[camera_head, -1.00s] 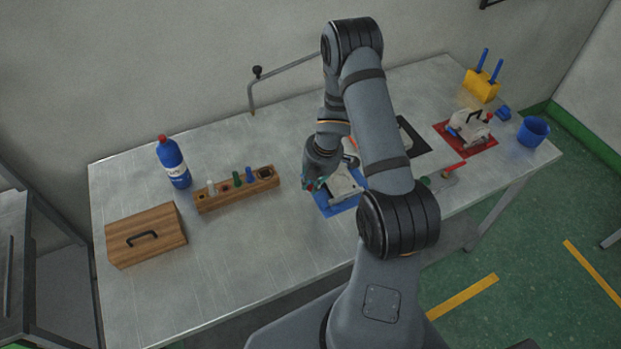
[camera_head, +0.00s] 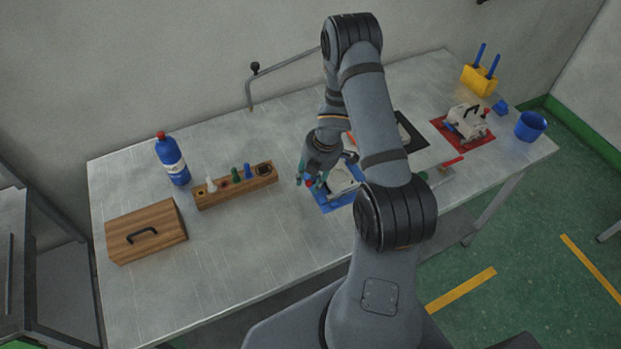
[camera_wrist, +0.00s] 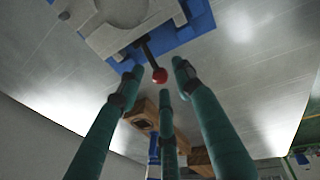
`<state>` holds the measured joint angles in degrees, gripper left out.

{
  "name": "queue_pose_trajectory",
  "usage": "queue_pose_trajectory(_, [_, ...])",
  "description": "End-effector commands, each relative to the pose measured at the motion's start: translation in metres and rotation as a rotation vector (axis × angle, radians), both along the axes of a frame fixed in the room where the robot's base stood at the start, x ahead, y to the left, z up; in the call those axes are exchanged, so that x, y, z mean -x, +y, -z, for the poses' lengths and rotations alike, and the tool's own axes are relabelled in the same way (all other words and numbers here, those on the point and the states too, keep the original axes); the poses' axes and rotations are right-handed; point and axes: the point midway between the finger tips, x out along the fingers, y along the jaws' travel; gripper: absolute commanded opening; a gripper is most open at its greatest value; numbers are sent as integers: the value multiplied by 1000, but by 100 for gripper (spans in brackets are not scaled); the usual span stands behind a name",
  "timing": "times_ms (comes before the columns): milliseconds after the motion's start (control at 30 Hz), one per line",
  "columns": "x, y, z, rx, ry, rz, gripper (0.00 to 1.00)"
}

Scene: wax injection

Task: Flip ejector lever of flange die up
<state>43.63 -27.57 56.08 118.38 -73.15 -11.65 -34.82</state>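A grey metal die sits on a blue mat (camera_head: 326,204), partly hidden by my arm. In the wrist view the die (camera_wrist: 112,22) lies on the blue mat (camera_wrist: 198,22). Its dark lever ends in a red ball (camera_wrist: 159,75), which points out past the mat's edge. My gripper (camera_wrist: 157,73) is open, with its three teal fingers spread around the red ball. I cannot tell whether any finger touches it. In the head view my gripper (camera_head: 309,182) is low over the left side of the blue mat.
Left of the gripper are a wooden peg block (camera_head: 235,188), a blue bottle (camera_head: 172,162) and a wooden box (camera_head: 146,232). To the right are another die (camera_head: 467,122) on a red mat, a blue cup (camera_head: 530,127) and a yellow holder (camera_head: 479,82).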

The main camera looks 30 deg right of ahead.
Motion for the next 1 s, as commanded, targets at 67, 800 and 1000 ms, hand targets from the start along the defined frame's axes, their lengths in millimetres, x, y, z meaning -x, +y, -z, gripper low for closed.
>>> queue_pose_trajectory(67, [0,0,0,0,0,0,35])
queue_pose_trajectory(800, [12,-9,-69,2,-4,0,35])
queue_pose_trajectory(1000, [16,-12,-93,1,-4,-1,35])
